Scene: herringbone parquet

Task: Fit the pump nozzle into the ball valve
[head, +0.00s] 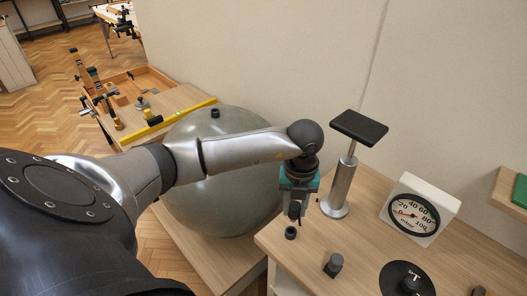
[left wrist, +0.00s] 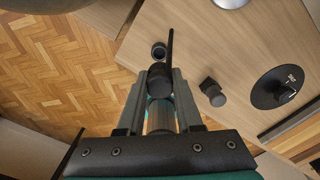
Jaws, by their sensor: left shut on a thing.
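My left gripper (head: 298,200) is shut on the pump nozzle, above the front left corner of the bench. In the left wrist view the nozzle (left wrist: 159,82) is a dark round-ended piece between the fingers, with a thin black part sticking out past it. In the head view the gripper mostly hides the nozzle. The large grey-green ball (head: 225,190) rests left of the bench, partly behind my left arm. A small black valve (head: 215,113) stands up on its top, apart from the gripper. The pump (head: 341,190) stands upright on the bench, with a flat black handle. My right gripper is not in view.
A small black ring-like holder (head: 291,233) sits on the bench below the gripper. Nearby are a dark knob (head: 333,265), a white pressure gauge (head: 418,208) and a black dial (head: 407,282). A wall rises behind. A wooden bench with tools (head: 150,110) stands beyond the ball.

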